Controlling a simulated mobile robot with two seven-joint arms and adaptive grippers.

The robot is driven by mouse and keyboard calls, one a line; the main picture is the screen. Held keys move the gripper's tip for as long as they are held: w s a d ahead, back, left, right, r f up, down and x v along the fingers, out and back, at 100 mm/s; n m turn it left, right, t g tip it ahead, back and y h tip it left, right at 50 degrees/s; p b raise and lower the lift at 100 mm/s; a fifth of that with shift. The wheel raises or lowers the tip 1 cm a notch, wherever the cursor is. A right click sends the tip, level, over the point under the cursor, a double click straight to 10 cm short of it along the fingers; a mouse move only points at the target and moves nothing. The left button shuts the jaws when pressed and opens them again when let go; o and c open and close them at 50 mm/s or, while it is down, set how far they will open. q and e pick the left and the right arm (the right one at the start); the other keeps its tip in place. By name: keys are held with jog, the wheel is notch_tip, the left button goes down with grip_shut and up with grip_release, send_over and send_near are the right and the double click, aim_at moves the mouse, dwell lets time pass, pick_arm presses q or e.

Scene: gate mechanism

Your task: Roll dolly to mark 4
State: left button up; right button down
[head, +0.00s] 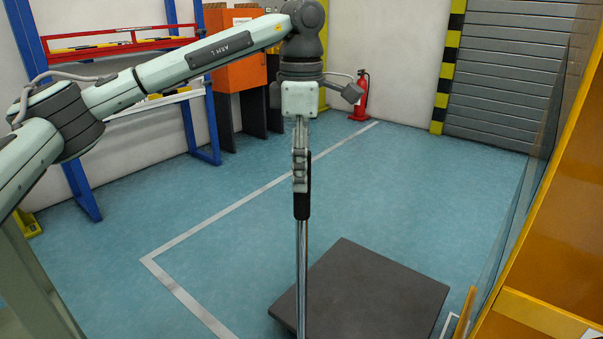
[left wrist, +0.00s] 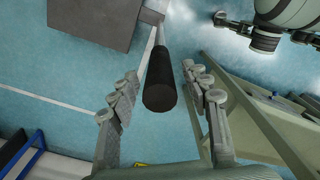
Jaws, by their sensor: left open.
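The dolly has a flat dark grey platform (head: 365,290) on the blue floor and an upright metal pole with a black grip (head: 302,203) on top. My left gripper (head: 300,172) points down at the top of this grip. In the left wrist view the black grip (left wrist: 160,85) stands between the two spread fingers, with gaps on both sides. The platform (left wrist: 90,22) shows there at the top left. Part of another arm of mine shows at the top right of the left wrist view; its finger state is unclear. No readable mark 4 is visible.
A pale line (head: 215,217) runs across the floor and turns a corner. A blue rack (head: 75,190), orange cabinet (head: 243,73) and red extinguisher (head: 361,97) stand at the back. A yellow-orange structure (head: 560,230) borders the right. The middle floor is clear.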

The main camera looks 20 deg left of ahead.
pick_arm(q)
jog(key=shift+f, duration=0.7)
grip_shut()
